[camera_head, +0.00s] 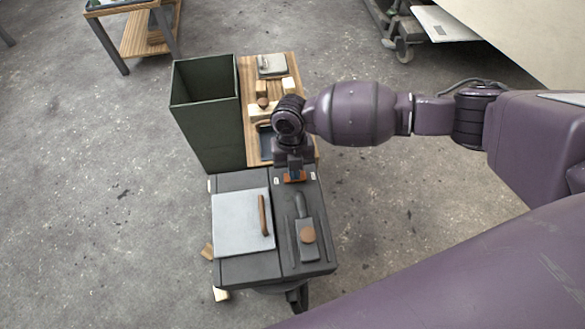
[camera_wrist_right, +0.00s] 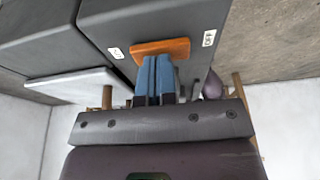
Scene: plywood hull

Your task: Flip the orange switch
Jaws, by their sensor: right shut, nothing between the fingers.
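The orange switch (camera_wrist_right: 160,48) is a flat orange rocker on the dark grey box, between two small white labels. In the head view the switch (camera_head: 295,180) shows as an orange strip at the far end of the box's right part. My right gripper (camera_wrist_right: 155,62) has its blue fingers shut together with nothing between them. Their tips are at the switch's near edge and seem to touch it, covering a little of it. In the head view my right gripper (camera_head: 295,173) points down over the switch. My left gripper is not in view.
The dark box (camera_head: 250,268) carries a light grey lid (camera_head: 240,225) with a wooden handle and a lever with a brown round knob (camera_head: 307,235). A tall green bin (camera_head: 207,115) and a wooden board (camera_head: 290,70) with items stand behind it.

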